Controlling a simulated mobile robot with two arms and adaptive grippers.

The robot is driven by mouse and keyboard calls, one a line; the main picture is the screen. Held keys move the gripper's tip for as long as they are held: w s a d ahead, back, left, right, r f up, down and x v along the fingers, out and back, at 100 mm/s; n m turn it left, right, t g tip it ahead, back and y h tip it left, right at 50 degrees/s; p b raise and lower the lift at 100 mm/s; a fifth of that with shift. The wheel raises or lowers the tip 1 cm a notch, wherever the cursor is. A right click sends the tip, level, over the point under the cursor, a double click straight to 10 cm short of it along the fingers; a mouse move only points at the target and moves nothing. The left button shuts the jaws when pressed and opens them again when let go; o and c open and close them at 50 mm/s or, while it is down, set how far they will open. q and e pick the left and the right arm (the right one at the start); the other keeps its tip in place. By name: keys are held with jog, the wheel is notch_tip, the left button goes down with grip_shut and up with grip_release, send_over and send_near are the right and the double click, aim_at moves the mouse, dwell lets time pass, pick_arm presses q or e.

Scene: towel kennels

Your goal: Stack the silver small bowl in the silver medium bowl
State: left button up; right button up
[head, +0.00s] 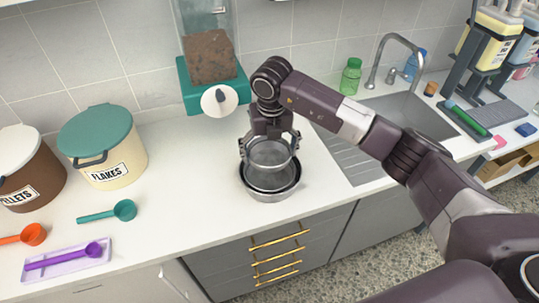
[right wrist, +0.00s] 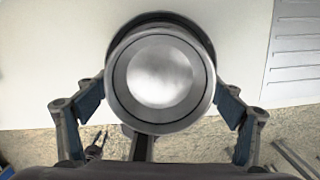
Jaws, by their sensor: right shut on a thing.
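The silver small bowl (head: 270,154) is upright between the fingers of my right gripper (head: 269,146), which is shut on it from both sides. In the right wrist view the small bowl (right wrist: 162,78) sits between the two fingers. My left gripper is not in view.
The counter (head: 185,205) is clear left of the bowls. A teal-based dispenser (head: 211,90) stands behind them. The FLAKES tub (head: 108,150) and scoops, including a green one (head: 123,210), are farther left. The sink (head: 410,115) is at right. The counter's front edge is near the bowls.

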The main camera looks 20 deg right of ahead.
aim_at(270, 160)
notch_tip(270, 160, down, 2)
jog(key=shift+f, duration=0.15)
jog(key=shift+f+b, duration=0.5)
jog(key=shift+f, duration=0.1)
jog(key=o, duration=1.1)
jog(key=shift+r, duration=0.15)
